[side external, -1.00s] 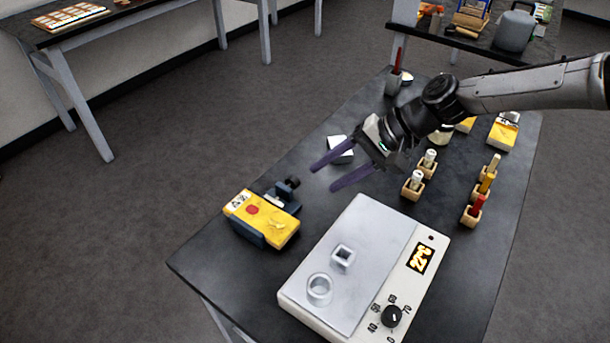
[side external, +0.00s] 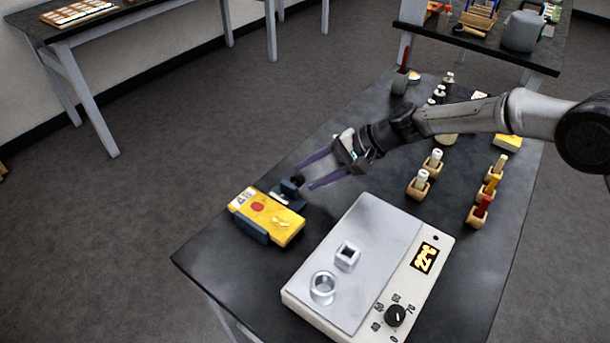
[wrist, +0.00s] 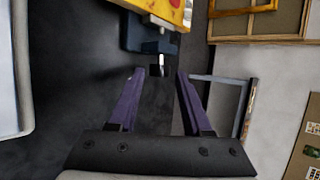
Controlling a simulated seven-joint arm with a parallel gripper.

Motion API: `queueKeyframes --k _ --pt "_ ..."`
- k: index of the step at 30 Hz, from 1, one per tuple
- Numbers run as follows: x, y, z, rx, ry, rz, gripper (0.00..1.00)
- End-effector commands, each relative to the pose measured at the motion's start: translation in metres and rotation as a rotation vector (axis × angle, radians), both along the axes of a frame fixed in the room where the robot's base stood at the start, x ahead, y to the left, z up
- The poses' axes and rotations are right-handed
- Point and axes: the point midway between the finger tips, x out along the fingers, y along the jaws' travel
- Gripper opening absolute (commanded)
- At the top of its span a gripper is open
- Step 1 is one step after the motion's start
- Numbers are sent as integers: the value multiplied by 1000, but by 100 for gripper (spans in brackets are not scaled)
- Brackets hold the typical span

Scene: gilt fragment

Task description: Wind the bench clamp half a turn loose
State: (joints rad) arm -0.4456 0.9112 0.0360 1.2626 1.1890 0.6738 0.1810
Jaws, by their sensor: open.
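The bench clamp (side external: 288,196) is dark blue and grips a yellow block (side external: 274,218) with a red spot near the left edge of the table. Its dark knob (side external: 297,181) faces my gripper. My gripper (side external: 302,176) is open, with its two purple fingers pointing at the knob end. In the side view the fingertips overlap the knob; I cannot tell whether they touch it.
A hotplate (side external: 372,235) with a metal ring and a square piece on top stands right of the clamp. Small wooden holders with vials (side external: 418,185) stand further right. The dark table top (side external: 225,262) is bare in front of the clamp.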

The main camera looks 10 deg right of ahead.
Motion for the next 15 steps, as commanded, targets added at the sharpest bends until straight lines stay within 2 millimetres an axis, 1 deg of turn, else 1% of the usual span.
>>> queueKeyframes --k 1,3,6,15 --pt "1 6 -5 -1 0 2 49" --pt "2 10 -10 0 2 0 49" --pt "4 15 -13 0 0 -1 49" --pt "5 17 -15 0 0 -1 49"
